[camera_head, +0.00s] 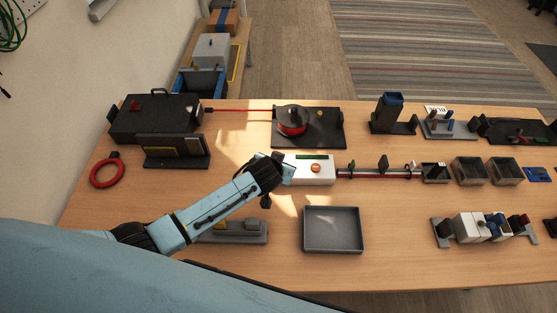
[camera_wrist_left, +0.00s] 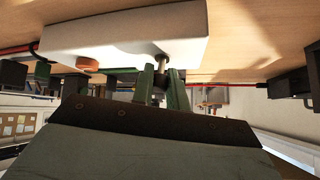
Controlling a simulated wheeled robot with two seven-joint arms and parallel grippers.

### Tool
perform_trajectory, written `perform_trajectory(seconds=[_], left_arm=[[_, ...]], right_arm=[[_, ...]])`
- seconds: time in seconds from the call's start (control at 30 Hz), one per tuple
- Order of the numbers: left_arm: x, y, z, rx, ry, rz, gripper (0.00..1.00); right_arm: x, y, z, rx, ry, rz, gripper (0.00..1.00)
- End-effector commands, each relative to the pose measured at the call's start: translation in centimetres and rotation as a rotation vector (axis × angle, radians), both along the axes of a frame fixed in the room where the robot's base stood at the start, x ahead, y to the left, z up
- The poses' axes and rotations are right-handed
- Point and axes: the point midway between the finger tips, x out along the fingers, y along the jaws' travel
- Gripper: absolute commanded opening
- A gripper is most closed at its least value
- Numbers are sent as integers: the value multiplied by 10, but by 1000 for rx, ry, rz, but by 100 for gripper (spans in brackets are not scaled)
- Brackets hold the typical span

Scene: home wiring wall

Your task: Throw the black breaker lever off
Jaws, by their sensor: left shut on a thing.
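A white box (camera_head: 318,172) with an orange knob (camera_head: 316,168) and a dark green strip lies on the middle of the table. My left gripper (camera_head: 288,171) is at its left end. In the left wrist view, the white box (camera_wrist_left: 125,38) fills the top, and the two green fingers (camera_wrist_left: 163,82) are shut around a thin dark shaft (camera_wrist_left: 161,76) at its edge. This looks like the black lever, but its full shape is hidden between the fingers. In the head view, my gripper covers it. My right gripper is not in view.
A grey tray (camera_head: 333,248) lies in front of the box. A red cable (camera_head: 378,174) runs right from it past small posts. A dark reel stand (camera_head: 330,138) is behind. A grey fixture (camera_head: 247,239) sits partly under my left arm.

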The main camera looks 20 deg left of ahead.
Motion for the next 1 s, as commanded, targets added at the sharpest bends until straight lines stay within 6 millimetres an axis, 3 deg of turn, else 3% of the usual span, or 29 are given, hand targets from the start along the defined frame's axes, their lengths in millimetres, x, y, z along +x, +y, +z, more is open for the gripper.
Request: perform_trajectory(seconds=[0.3,0.9,0.93,1.0], left_arm=[[-4,-3,-3,36,-140,0,0],[-5,-2,-2,49,-176,0,0],[-5,-2,-2,49,-176,0,18],[-5,-2,-2,49,-175,0,27]], right_arm=[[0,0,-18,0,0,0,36],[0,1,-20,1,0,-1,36],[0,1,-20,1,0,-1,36],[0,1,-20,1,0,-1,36]])
